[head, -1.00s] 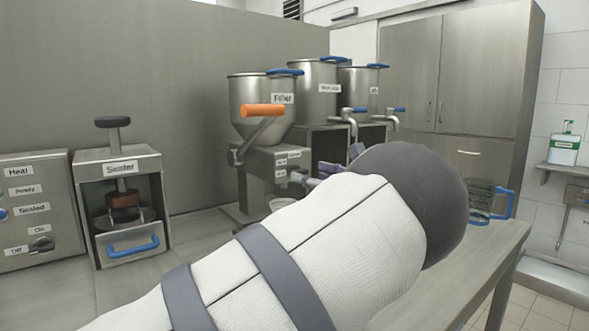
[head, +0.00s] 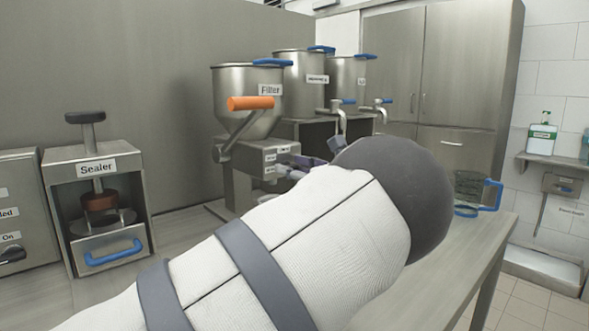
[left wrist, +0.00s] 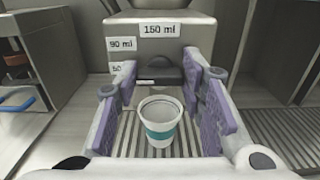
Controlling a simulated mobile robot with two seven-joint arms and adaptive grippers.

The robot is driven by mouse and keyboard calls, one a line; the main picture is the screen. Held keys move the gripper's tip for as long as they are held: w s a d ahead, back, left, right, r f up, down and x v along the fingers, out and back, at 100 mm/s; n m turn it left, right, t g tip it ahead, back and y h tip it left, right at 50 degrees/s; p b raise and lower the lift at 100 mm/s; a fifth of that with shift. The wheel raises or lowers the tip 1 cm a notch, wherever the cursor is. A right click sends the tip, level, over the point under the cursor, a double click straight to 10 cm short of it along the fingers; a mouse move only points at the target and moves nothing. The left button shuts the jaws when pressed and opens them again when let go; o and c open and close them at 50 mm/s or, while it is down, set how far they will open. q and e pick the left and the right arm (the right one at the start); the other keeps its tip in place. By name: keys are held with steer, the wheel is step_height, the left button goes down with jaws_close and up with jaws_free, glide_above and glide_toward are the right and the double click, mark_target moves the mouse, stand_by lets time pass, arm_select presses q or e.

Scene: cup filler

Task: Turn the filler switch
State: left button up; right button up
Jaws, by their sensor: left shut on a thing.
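The filler (head: 245,120) is a steel hopper machine with an orange handle (head: 250,103). Its black switch (left wrist: 164,70) sits on the front face among the labels 50, 90 ml and 150 ml in the left wrist view. My left gripper (left wrist: 164,68) has its purple-padded fingers on either side of the switch and is shut on it. A white cup with a teal band (left wrist: 158,122) stands upright on the grate below, between the fingers in the picture. In the head view my left arm hides the cup, the switch and most of the gripper (head: 308,160). My right gripper is not in view.
The sealer (head: 98,200) with its blue handle stands to the left. Two more hoppers with taps (head: 300,85) stand behind the filler. A clear jug with a blue handle (head: 473,192) stands near the counter's (head: 470,245) right end. The floor beyond is clear.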

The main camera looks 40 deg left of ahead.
arm_select(q)
steer(key=shift+m, duration=0.3)
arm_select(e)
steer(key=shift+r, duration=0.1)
arm_select(q)
steer(key=m, duration=0.3)
steer(key=shift+r+m+p, duration=0.15)
steer(key=shift+m+p, duration=0.2)
steer(key=shift+m, duration=0.05)
steer(key=m, duration=0.4)
steer(key=shift+m, duration=0.3)
steer(key=m+p, duration=0.1)
steer(key=m, duration=0.3)
steer(key=shift+w, duration=0.1)
steer(key=shift+m, duration=2.2)
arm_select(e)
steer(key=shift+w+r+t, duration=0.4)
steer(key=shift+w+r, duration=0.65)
arm_select(q)
steer(key=o, duration=1.2)
steer(key=shift+a+f, duration=0.1)
steer(key=shift+f, duration=0.15)
steer(key=shift+c, duration=0.2)
